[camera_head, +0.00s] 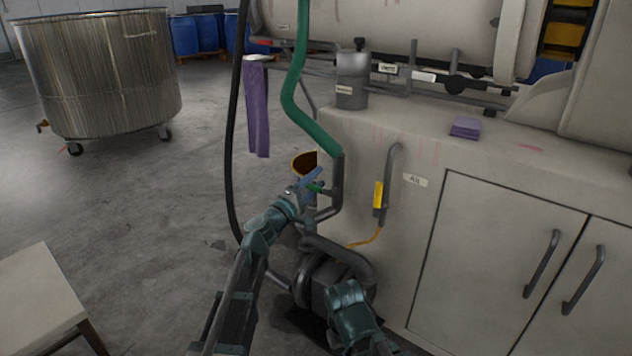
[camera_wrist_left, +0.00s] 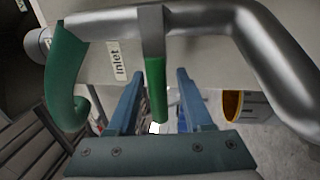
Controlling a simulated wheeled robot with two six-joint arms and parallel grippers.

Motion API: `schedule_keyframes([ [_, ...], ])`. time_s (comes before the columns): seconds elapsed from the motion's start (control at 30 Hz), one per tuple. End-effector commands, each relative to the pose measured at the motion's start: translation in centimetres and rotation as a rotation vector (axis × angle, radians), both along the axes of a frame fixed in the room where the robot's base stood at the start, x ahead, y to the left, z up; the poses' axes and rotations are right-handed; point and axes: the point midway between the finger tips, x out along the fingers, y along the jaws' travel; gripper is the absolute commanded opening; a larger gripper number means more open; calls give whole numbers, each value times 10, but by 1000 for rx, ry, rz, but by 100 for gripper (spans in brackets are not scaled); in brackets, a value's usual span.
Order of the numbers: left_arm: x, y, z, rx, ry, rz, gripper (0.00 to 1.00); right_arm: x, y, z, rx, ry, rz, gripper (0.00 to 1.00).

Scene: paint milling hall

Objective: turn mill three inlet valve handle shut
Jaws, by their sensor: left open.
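The inlet valve handle is a green grip on a grey lever; in the left wrist view this handle (camera_wrist_left: 156,88) extends down from the grey pipe (camera_wrist_left: 205,20). A white label (camera_wrist_left: 118,60) reading "Inlet" is just left of it. My left gripper (camera_wrist_left: 160,74) is open, with one blue finger on each side of the green grip and gaps visible on both sides. In the head view, the left gripper (camera_head: 308,182) is at the small green handle (camera_head: 316,187), partly covering it. Teal parts of my right arm show low in the head view, but its fingers do not.
A green hose (camera_head: 293,90) and a black hose (camera_head: 231,140) hang close by. A yellow-handled fitting (camera_head: 379,195) is on the cabinet (camera_head: 465,260) to the right. A grey pump (camera_head: 316,283) stands below. Open floor lies left, near a steel vat (camera_head: 100,75).

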Motion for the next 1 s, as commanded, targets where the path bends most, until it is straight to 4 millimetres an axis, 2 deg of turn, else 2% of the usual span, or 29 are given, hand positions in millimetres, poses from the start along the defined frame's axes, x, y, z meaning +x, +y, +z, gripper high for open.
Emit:
schedule_keyframes([
  [0.17, -17, 11, -5, 0, 0, 2, 51, 0, 0, -5, 0, 0, 0, 0],
  [0.6, -89, 63, -23, 0, 1, 3, 51, 0, 0, -23, 1, -2, 0, 0],
  [0.8, -105, 76, -27, 1, 0, 2, 51, 0, 0, -27, 1, -2, 0, 0],
  [1.0, -110, 79, -27, 0, 0, 1, 51, 0, 0, -27, 1, -2, 0, 0],
])
